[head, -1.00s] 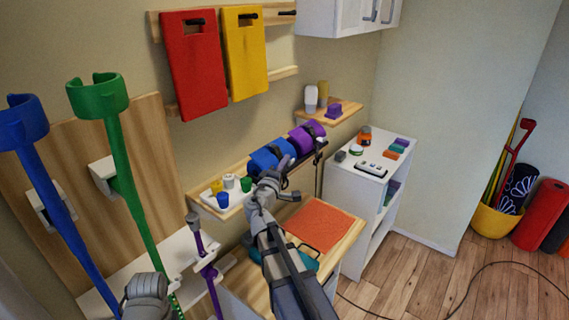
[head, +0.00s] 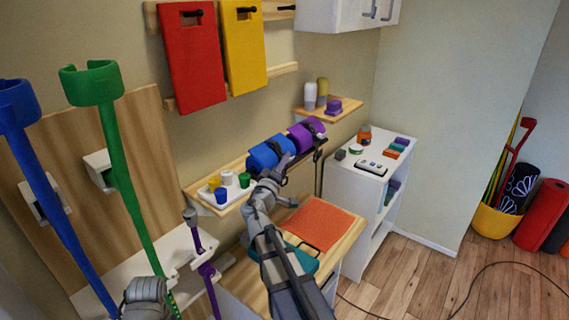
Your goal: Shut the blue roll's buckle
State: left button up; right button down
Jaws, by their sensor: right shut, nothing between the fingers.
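The blue roll (head: 264,156) lies on the wooden wall shelf, with the purple roll (head: 303,137) just to its right. Dark straps cross both rolls. The blue roll's buckle is too small and partly covered to make out. My right gripper (head: 279,168) is shut and empty, at the front of the blue roll; I cannot tell whether it touches it. My left arm (head: 146,292) shows only at the bottom left edge, and its gripper's fingers are not visible.
A white tray (head: 206,200) with small coloured cups sits left of the blue roll. Below is a wooden table with an orange mat (head: 322,222). Blue (head: 45,180) and green (head: 112,150) crutches stand at the left. A white cabinet (head: 345,188) stands at the right.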

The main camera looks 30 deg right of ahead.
pick_arm(q)
notch_tip(320, 180, down, 4)
jog(key=b, duration=0.3)
pick_arm(e)
jog(key=m+h, duration=0.1)
jog(key=m, duration=0.2)
jog(key=f+m+g+h, duration=0.1)
jog(key=m, duration=0.2)
jog(key=shift+f, duration=0.3)
pick_arm(q)
jog(key=shift+b, duration=0.3)
pick_arm(e)
jog(key=shift+a, duration=0.1)
